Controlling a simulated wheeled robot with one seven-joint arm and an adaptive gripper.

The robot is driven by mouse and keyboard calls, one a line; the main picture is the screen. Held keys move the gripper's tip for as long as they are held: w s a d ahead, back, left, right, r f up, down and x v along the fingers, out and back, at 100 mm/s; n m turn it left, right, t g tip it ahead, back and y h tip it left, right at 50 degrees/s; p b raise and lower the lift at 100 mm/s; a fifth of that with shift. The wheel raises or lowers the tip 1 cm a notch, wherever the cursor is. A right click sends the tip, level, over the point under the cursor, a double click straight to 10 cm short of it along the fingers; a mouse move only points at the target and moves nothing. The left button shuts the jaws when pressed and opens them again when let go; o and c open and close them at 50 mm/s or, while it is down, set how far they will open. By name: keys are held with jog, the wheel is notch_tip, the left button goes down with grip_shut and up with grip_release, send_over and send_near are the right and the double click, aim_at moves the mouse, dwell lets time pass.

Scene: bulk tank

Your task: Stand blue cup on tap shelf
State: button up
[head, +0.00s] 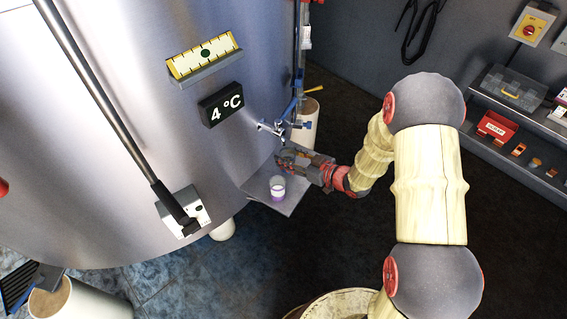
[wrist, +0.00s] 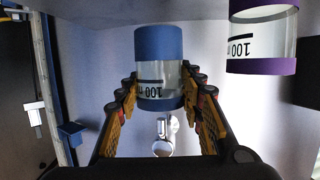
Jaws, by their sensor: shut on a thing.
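My gripper (head: 293,158) is shut on the blue cup (wrist: 158,55), its yellow-padded fingers (wrist: 160,84) on either side of it. The cup is clear with a blue band and a "100" mark, which reads upside down in the wrist view. In the head view my gripper is over the tap shelf (head: 262,198), just below the tap (head: 270,129), and largely hides the cup. In the wrist view the cup's blue end is close to the shelf surface (wrist: 205,12) at the top; I cannot tell whether they touch.
A purple-banded cup (head: 278,188) stands on the shelf near its front, beside the blue cup; it also shows in the wrist view (wrist: 262,40). The steel tank (head: 130,120) rises behind the shelf. A wall rack with a red box (head: 497,128) is at the right.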

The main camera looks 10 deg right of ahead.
jog(key=shift+w+a, duration=0.6)
jog(key=shift+w, duration=0.1)
jog(key=shift+f+b, duration=0.95)
jog(key=shift+f, duration=0.9)
jog(key=shift+r, duration=0.1)
jog(key=o, duration=0.9)
jog(key=shift+o, duration=0.3)
